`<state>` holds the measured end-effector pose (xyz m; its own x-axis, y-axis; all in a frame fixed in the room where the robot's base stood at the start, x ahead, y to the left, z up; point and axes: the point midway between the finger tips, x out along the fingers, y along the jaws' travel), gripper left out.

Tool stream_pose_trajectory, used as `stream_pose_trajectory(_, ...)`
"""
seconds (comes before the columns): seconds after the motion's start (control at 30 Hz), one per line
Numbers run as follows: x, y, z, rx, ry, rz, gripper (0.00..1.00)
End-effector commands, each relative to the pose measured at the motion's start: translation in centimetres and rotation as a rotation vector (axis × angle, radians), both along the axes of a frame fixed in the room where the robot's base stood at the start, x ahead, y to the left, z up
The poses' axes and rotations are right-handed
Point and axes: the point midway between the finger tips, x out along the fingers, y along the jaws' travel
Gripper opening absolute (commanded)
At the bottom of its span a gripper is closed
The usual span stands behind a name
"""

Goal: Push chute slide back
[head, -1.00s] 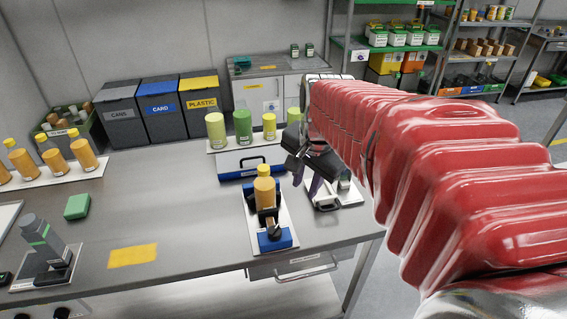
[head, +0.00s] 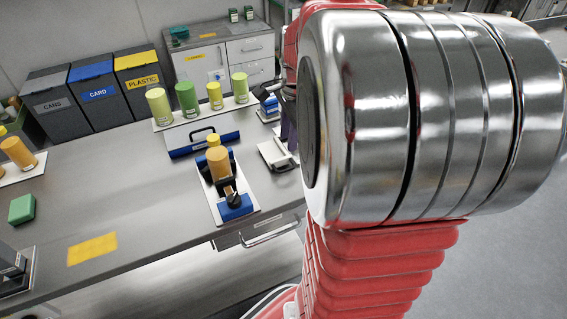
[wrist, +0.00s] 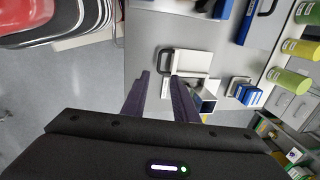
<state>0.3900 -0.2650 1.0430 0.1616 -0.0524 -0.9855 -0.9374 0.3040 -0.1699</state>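A small white slide-like piece with a dark handle (head: 274,154) lies on the grey bench right of the blue-and-white case; I take it for the chute slide, but cannot be sure. It also shows in the wrist view (wrist: 190,62), just beyond my fingertips. My gripper (wrist: 159,76) has two purple fingers, apart with nothing visible between them. In the head view, a purple finger (head: 290,128) shows beside the piece; my arm hides the rest. I cannot tell whether a finger touches the piece.
Several green and yellow bottles (head: 187,98) line the back. A blue item (head: 268,102) stands near my gripper.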

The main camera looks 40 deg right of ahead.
Motion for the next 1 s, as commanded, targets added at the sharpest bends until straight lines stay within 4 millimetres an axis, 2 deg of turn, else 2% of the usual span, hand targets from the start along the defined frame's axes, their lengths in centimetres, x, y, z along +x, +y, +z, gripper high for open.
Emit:
stream_pose_trajectory(0.7, 1.5, -0.5, -10.2, 0.004, 0.002, 0.001, 0.26)
stream_pose_trajectory(1.0, 2.0, -0.7, -12.9, 0.003, 0.0, 0.001, 0.26)
